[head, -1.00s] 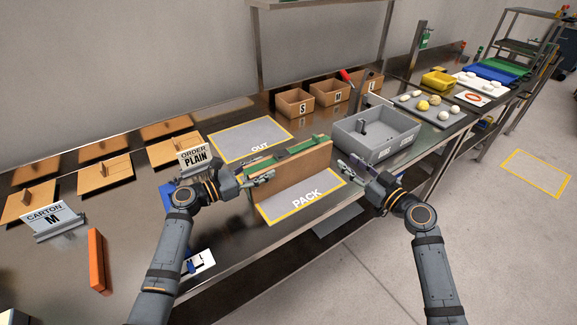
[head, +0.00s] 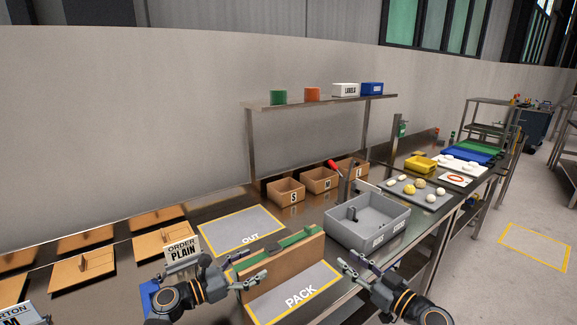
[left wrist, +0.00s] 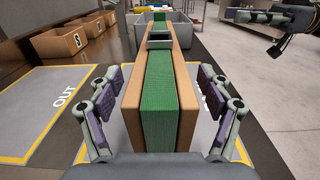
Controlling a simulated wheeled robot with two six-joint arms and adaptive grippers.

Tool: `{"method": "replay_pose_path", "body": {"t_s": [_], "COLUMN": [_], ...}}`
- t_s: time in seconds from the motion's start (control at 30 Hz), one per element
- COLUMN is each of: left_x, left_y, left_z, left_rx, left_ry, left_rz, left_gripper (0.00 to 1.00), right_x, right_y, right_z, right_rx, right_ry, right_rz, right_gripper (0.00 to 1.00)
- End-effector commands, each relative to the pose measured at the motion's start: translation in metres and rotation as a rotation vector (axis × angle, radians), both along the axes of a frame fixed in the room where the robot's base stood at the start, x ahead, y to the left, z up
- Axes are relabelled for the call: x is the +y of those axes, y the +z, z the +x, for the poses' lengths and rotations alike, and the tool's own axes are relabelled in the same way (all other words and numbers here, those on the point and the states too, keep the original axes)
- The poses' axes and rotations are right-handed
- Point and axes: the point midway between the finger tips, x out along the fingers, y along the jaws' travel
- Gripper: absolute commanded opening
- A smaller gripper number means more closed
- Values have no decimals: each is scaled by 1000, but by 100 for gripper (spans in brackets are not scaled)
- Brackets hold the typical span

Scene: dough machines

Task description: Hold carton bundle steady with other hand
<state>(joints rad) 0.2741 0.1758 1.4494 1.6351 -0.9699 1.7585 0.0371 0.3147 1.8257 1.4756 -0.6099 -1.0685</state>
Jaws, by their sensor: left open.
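The carton bundle (head: 284,266) is a long upright block with brown board sides and a green core, standing at the PACK mat (head: 318,286). It runs away from my left gripper in the left wrist view (left wrist: 186,100). My left gripper (head: 256,278) is open at the bundle's near left end. In the left wrist view its fingers (left wrist: 164,112) stand on both sides of the bundle, with gaps between pads and boards. My right gripper (head: 350,268) looks open and empty, just right of the bundle's far end and apart from it.
The grey bin (head: 368,236) stands behind the bundle's right end. The OUT mat (head: 238,228) is empty to the left. Several open cartons, such as S (head: 286,197), line the back. An ORDER PLAIN sign (head: 183,255) stands near my left gripper. A shelf (head: 320,102) is above the table.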

Motion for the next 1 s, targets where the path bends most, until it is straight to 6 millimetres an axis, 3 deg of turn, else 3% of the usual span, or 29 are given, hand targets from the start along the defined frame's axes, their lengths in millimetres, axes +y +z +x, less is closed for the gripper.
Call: {"method": "replay_pose_path", "body": {"t_s": [0.23,0.63,1.0], "left_x": [14,85,97], "left_y": [-1,-2,0], "left_z": [-9,-62,-71], "left_rx": [1,2,0], "left_ry": [2,0,-1], "left_rz": [4,5,-1], "left_gripper": [79,79,79], "right_x": [0,0,0], "right_y": [0,0,0], "right_z": [0,0,0], "right_rx": [0,0,0], "right_ry": [0,0,0], "right_rz": [0,0,0], "right_gripper": [36,36,36]}}
